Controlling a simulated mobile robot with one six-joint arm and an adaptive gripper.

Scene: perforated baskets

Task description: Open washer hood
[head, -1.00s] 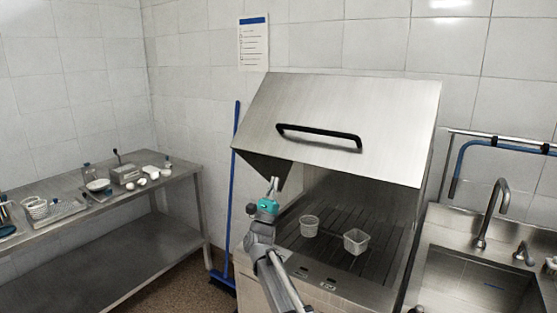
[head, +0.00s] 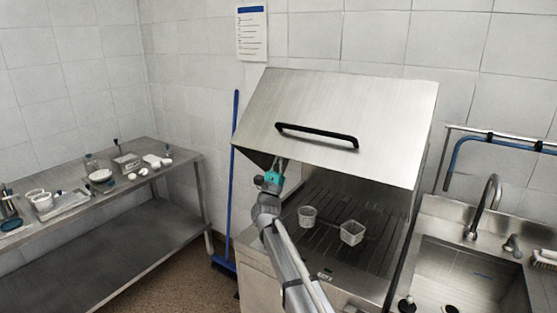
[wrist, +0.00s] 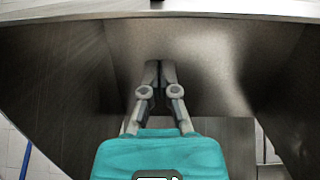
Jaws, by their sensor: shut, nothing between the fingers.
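The washer hood (head: 335,110) is a brushed steel cover, raised and tilted up, with a black bar handle (head: 317,135) on its front face. The hood stands open over the slatted washer bed (head: 335,205). My gripper (head: 280,163) is at the left part of the hood's lower edge, reaching under it. In the wrist view my gripper (wrist: 160,68) is shut and empty, its fingertips pointing at the hood's inner side (wrist: 205,60). Whether the fingertips touch the steel I cannot tell.
A sink (head: 470,275) with a tap is at the right. A steel table (head: 185,160) with small items is at the left. A blue-handled broom (head: 233,170) leans behind.

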